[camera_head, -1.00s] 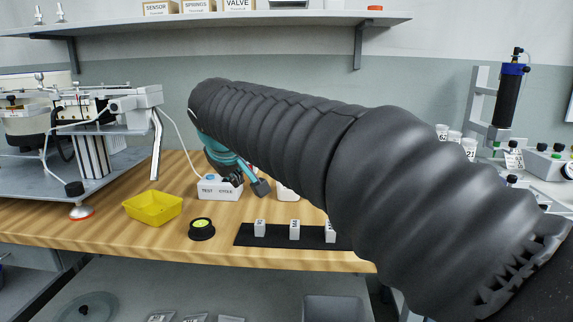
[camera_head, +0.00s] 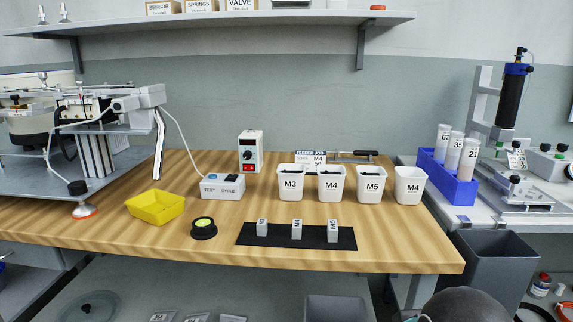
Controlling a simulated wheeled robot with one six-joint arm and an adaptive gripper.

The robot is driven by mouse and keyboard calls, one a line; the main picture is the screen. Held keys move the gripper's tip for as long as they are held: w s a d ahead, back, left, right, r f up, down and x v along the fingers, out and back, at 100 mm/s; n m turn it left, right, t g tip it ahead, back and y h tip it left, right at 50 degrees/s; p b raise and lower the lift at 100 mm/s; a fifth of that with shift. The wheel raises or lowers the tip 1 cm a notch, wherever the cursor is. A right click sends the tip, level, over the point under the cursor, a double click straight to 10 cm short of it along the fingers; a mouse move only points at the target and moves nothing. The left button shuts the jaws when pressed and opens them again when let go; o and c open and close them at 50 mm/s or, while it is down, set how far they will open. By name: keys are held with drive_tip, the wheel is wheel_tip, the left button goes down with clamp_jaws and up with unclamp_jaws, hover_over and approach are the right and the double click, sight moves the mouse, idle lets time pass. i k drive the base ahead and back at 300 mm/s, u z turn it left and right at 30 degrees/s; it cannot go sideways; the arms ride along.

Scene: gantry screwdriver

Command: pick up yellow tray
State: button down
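The yellow tray (camera_head: 156,207) sits on the left part of the wooden workbench (camera_head: 300,257). It is a shallow open tray with sloped sides and looks empty. Nothing touches it from above. My gripper is not in view. Only a dark rounded piece, apparently part of my arm, shows at the bottom edge right of the middle.
White bins (camera_head: 291,183) and a black mat (camera_head: 256,241) with small blocks are further right.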

sight(156, 207)
drive_tip(key=u, duration=1.2)
drive_tip(key=k, duration=0.5)
drive_tip(key=u, duration=1.4)
drive_tip(key=i, duration=0.85)
drive_tip(key=z, duration=1.25)
